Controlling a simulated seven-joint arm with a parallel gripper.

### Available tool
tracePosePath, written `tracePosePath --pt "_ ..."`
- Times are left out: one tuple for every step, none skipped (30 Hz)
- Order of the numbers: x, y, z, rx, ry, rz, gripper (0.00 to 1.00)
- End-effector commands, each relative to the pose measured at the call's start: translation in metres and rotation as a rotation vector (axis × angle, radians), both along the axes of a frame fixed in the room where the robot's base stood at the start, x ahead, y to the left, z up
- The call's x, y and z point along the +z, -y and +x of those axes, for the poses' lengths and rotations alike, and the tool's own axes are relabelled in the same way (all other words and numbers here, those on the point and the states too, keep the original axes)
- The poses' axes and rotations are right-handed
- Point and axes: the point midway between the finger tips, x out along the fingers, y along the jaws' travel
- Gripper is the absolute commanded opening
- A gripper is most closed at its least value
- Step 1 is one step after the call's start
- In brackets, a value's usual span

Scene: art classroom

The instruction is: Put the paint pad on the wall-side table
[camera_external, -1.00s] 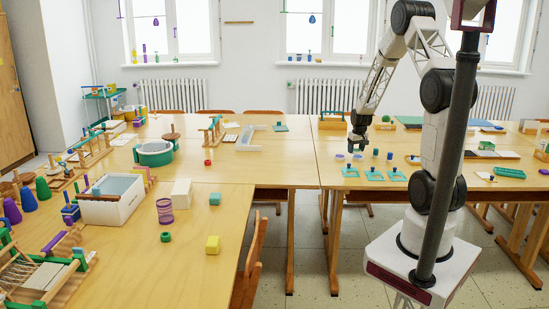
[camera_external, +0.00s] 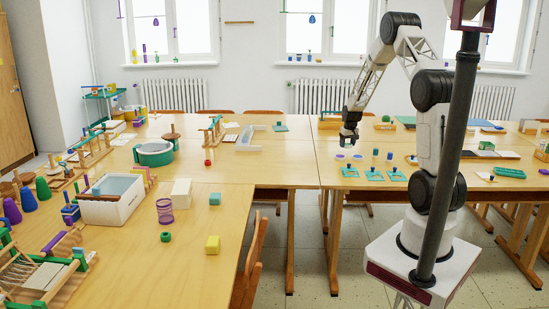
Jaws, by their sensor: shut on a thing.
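My gripper (camera_external: 348,143) is above the near-left part of the right-hand table (camera_external: 330,180), with its jaws pointing down. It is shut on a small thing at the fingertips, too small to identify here. Small purple discs (camera_external: 340,156) lie on the table just below the gripper. Several flat teal pieces with dark uprights (camera_external: 374,175) stand in a row nearer the table's front edge. I cannot tell which thing is the paint pad. The back tables (camera_external: 300,150) stand nearest the window wall.
Blue cylinders (camera_external: 388,156) stand right of the gripper. Bare tabletop lies left of the gripper.

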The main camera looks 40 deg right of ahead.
Motion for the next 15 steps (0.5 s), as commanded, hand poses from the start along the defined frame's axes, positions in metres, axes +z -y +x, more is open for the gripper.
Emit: tracePosePath --pt "0.000 0.000 0.000 0.000 0.000 0.000 0.38" --pt "0.000 0.000 0.000 0.000 0.000 0.000 0.38" --pt "0.000 0.000 0.000 0.000 0.000 0.000 0.38" --pt "0.000 0.000 0.000 0.000 0.000 0.000 0.38" --pt "0.000 0.000 0.000 0.000 0.000 0.000 0.38" --pt "0.000 0.000 0.000 0.000 0.000 0.000 0.38" --pt "0.000 0.000 0.000 0.000 0.000 0.000 0.38" --pt "0.000 0.000 0.000 0.000 0.000 0.000 0.38" --pt "0.000 0.000 0.000 0.000 0.000 0.000 0.38" --pt "-0.001 0.000 0.000 0.000 0.000 0.000 0.38" --pt "-0.003 0.000 0.000 0.000 -0.001 0.000 0.38" --pt "-0.006 0.000 0.000 0.000 -0.001 0.000 0.38" --pt "-0.008 0.000 0.000 0.000 -0.002 0.001 0.38" --pt "-0.011 0.000 0.000 0.000 -0.002 0.001 0.38" --pt "-0.015 0.000 0.000 0.000 -0.002 0.001 0.38"
